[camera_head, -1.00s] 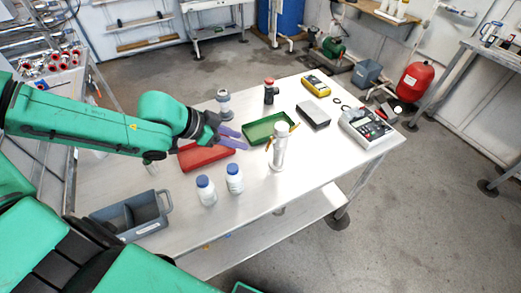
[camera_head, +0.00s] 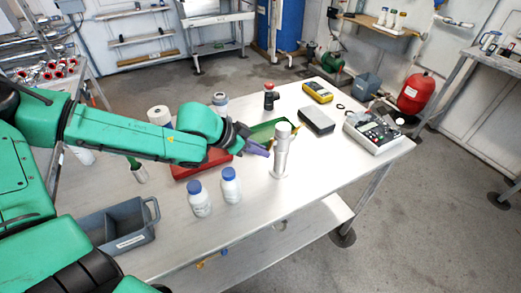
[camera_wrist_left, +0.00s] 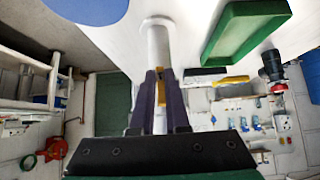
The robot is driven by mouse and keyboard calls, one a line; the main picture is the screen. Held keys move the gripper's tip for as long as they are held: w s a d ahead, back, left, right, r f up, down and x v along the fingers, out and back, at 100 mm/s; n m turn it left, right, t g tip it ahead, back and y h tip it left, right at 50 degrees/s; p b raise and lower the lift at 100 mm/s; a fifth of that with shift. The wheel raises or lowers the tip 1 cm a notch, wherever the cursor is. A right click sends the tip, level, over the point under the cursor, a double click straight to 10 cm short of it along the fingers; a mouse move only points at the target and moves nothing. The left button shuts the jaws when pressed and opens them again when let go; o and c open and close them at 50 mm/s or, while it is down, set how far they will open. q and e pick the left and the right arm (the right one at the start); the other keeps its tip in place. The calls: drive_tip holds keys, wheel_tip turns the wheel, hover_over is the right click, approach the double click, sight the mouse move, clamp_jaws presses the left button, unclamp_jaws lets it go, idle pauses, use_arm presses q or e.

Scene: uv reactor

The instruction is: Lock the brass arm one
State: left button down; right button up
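A silver-white upright cylinder (camera_head: 281,152) stands on the table, with a small brass arm (camera_head: 296,130) on its right side. In the left wrist view the cylinder (camera_wrist_left: 157,42) is straight ahead. My left gripper (camera_head: 266,151) is at the cylinder's left side. Its purple fingers (camera_wrist_left: 159,72) are close together, with another brass arm (camera_wrist_left: 161,92) in the narrow gap between them, seemingly pinched. In the head view this arm is mostly hidden by the fingers. Which brass arm is number one cannot be told. My right gripper is out of view.
Two blue-capped white bottles (camera_head: 200,200) stand front left of the cylinder. A red tray (camera_head: 190,168) lies under my left arm, and a green tray (camera_head: 262,131) lies behind the gripper. A grey bin (camera_head: 118,226), a dark box (camera_head: 317,121) and a meter (camera_head: 372,132) are farther apart.

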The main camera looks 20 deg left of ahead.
use_arm(q)
drive_tip(key=t+h+b, duration=0.1)
drive_tip(key=b, duration=0.1)
drive_tip(key=f+t+h+b, duration=0.1)
drive_tip(key=b, duration=0.2)
drive_tip(key=t+b, duration=0.1)
drive_tip(key=b, duration=0.2)
drive_tip(key=shift+w+d+f+h, duration=0.15)
drive_tip(key=shift+w+d+h, duration=0.15)
drive_tip(key=shift+h, duration=0.1)
drive_tip(key=c, duration=0.9)
unclamp_jaws()
